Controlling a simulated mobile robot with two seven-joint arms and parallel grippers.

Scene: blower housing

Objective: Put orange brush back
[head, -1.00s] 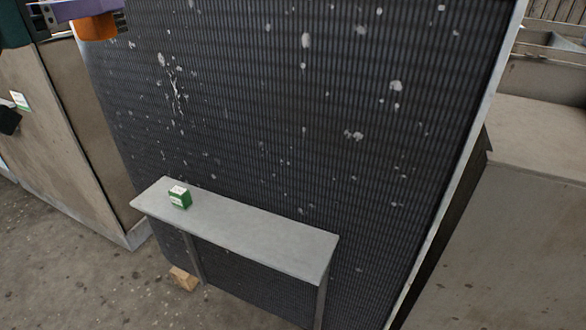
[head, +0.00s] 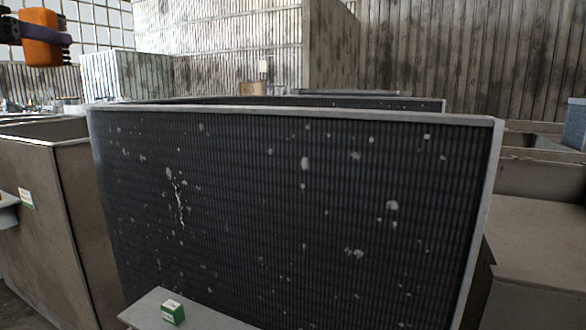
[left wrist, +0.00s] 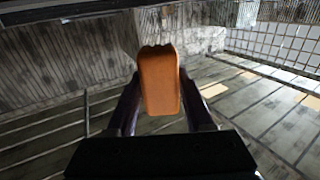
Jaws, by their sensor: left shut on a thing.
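The orange brush (head: 42,38) is at the upper left of the head view, held high in front of the far wall. My left gripper (head: 62,38) is shut on it. In the left wrist view the orange brush (left wrist: 159,82) stands between the two dark fingers of my left gripper (left wrist: 160,105), with its top end sticking out past them. Only its orange body shows clearly; any bristles cannot be made out. My right gripper is not in view.
A large dark ribbed panel (head: 290,210) with white spots and a pale frame fills the middle. A grey shelf (head: 205,320) in front of it holds a small green and white box (head: 172,312). A beige cabinet (head: 45,210) stands left. Free air lies above the panel.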

